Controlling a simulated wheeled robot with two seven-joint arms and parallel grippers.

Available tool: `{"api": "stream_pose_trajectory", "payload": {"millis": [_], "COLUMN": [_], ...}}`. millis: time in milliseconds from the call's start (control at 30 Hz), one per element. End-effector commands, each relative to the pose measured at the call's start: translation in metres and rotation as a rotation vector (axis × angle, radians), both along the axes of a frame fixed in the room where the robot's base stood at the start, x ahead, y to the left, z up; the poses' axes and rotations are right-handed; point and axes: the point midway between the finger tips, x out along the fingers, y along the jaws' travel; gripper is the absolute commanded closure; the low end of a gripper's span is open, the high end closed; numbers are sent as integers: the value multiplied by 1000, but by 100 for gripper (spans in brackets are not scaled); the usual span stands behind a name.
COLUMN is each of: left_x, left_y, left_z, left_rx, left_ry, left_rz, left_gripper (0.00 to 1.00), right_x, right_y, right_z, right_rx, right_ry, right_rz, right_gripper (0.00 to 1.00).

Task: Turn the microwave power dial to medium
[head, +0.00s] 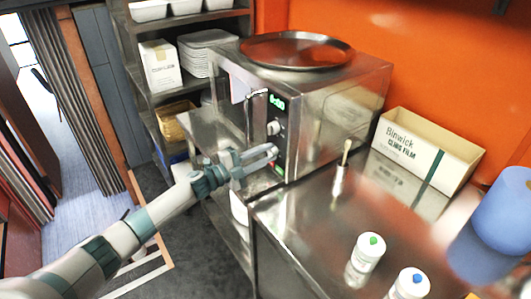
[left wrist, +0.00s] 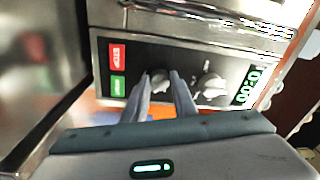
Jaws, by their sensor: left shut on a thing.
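The steel microwave (head: 310,115) stands on the counter with its control panel facing left. Its panel carries two round dials. One dial (head: 273,128) sits just under the green display, and it also shows in the left wrist view (left wrist: 212,88), clear of my fingers. My left gripper (head: 273,152) reaches the lower part of the panel and is shut on the other dial (left wrist: 160,78), which shows between its fingertips in the left wrist view. The head view hides that dial behind the fingers. The dial markings are too blurred to read. My right gripper is not in view.
A red STOP button (left wrist: 119,54) and a green button (left wrist: 117,86) sit beside the gripped dial. A round metal tray (head: 295,50) lies on the microwave. A cling film box (head: 425,150) and white bottles (head: 367,252) stand on the steel counter (head: 300,215).

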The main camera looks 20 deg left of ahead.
Motion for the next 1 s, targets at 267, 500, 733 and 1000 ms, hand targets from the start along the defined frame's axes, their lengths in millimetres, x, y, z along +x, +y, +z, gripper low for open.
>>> {"api": "stream_pose_trajectory", "payload": {"millis": [267, 500, 733, 1000], "left_x": [-1, -1, -1, -1], "left_y": [-1, -1, -1, -1], "left_z": [-3, -4, -4, -3], "left_rx": [-100, -124, -124, -124], "left_ry": [84, 103, 103, 101], "left_rz": [0, 0, 0, -1], "left_gripper": [98, 98, 98, 57], "right_x": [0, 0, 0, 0], "right_y": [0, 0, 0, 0], "right_z": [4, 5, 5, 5], "right_rx": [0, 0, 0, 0], "right_ry": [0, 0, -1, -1], "right_rz": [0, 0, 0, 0], "right_gripper": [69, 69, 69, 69]}}
